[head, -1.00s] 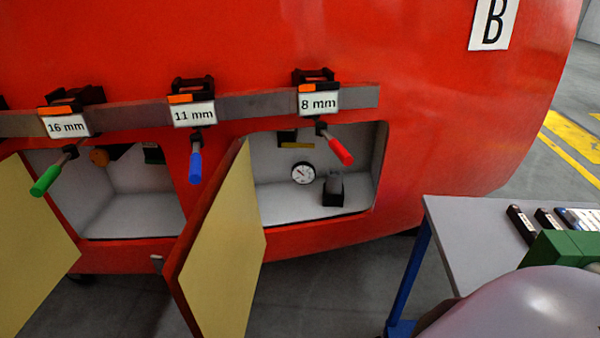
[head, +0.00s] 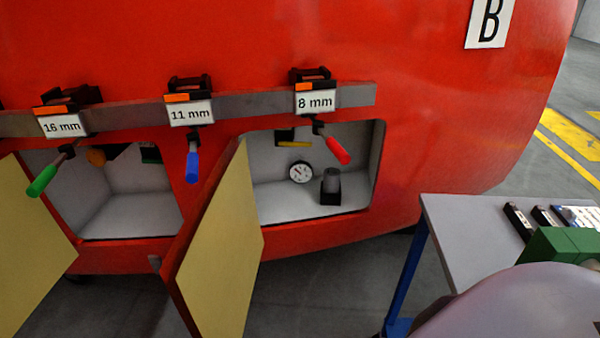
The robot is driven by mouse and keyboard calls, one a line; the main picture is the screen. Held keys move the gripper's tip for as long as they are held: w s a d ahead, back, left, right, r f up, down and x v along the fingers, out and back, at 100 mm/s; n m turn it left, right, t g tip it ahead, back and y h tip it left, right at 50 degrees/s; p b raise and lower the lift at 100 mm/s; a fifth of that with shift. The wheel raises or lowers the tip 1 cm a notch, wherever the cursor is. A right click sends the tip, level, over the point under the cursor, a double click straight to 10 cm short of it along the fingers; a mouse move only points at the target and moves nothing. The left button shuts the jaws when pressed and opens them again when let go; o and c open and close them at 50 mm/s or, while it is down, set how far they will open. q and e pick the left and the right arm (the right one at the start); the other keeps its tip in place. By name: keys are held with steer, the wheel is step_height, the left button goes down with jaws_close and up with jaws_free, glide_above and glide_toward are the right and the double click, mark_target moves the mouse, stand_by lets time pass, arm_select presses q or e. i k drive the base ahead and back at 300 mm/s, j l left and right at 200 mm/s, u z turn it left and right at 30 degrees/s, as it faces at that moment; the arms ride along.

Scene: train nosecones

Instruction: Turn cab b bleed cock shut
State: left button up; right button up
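The red train nose carries a white "B" plate (head: 490,22). Below it, an open compartment (head: 352,160) holds a round white pressure gauge (head: 300,172), a small yellow bar (head: 294,144) beside a dark block, and a grey cylinder on a black base (head: 331,185). The yellow bar lies about level and may be the bleed cock handle; I cannot tell for sure. A red-handled tool (head: 338,150) hangs in front of the opening's upper part. Neither of my grippers is in view.
A yellow-faced door (head: 222,245) stands open left of the compartment. Blue-handled (head: 192,166) and green-handled (head: 42,180) tools also hang from the grey rail (head: 245,103). A grey table (head: 455,235) with a green block (head: 560,246) stands at right.

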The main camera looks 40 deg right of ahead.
mark_target(148, 159)
steer(key=i+j+z, duration=0.1)
steer(key=z, duration=0.25)
steer(key=i+j+z, duration=0.15)
steer(key=z, duration=0.2)
steer(key=i+j+z, duration=0.15)
steer(key=z, duration=0.2)
